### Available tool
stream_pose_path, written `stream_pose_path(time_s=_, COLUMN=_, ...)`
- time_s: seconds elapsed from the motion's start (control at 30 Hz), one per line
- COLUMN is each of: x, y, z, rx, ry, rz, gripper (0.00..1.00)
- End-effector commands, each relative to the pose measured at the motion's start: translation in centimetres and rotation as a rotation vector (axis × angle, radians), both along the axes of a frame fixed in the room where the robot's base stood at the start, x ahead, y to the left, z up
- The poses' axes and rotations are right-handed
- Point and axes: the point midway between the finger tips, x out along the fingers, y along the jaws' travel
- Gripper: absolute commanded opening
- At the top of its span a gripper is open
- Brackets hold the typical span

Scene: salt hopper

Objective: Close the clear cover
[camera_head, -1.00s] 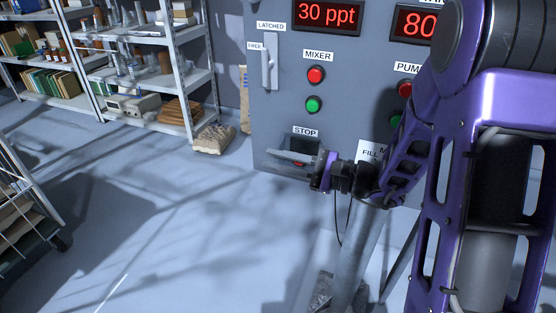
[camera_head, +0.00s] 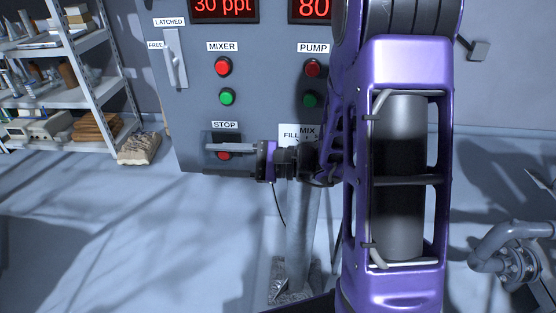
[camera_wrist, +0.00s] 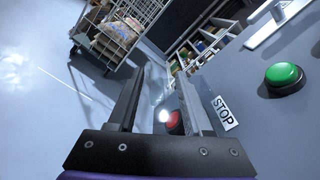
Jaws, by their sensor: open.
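My gripper (camera_head: 207,160) is open, its two fingers pointing left across the front of the grey panel (camera_head: 270,85) at the STOP button. The red STOP button (camera_head: 223,155) shows between the fingers under the STOP label (camera_head: 225,125). In the wrist view the fingers (camera_wrist: 165,78) are apart with nothing clearly held. The red button (camera_wrist: 174,122) shows there in the gap, beside the STOP label (camera_wrist: 224,112). I cannot make out the clear cover or its position; the fingers overlap the area around the button.
A LATCHED/FREE lever (camera_head: 175,58) is at the panel's upper left. Red and green MIXER buttons (camera_head: 225,82) sit above STOP. Shelves (camera_head: 75,75) and a sack (camera_head: 139,148) stand left. A pipe (camera_head: 505,245) is at right. The left floor is clear.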

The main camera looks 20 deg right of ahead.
Motion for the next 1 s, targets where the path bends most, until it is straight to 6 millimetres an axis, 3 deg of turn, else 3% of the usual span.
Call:
stream_pose_path(time_s=0.3, x=-2.6, y=-7.7, z=0.0, rx=-0.001, ry=0.0, rz=-0.008, gripper=0.5)
stream_pose_path(time_s=0.5, x=-4.0, y=-11.3, z=0.0, rx=-0.001, ry=0.0, rz=-0.005, gripper=0.5)
stream_pose_path(time_s=0.7, x=-4.6, y=-12.9, z=0.0, rx=-0.001, ry=0.002, rz=-0.003, gripper=0.5)
stream_pose_path(time_s=1.0, x=-4.7, y=-13.1, z=0.0, rx=-0.001, ry=0.001, rz=-0.002, gripper=0.5)
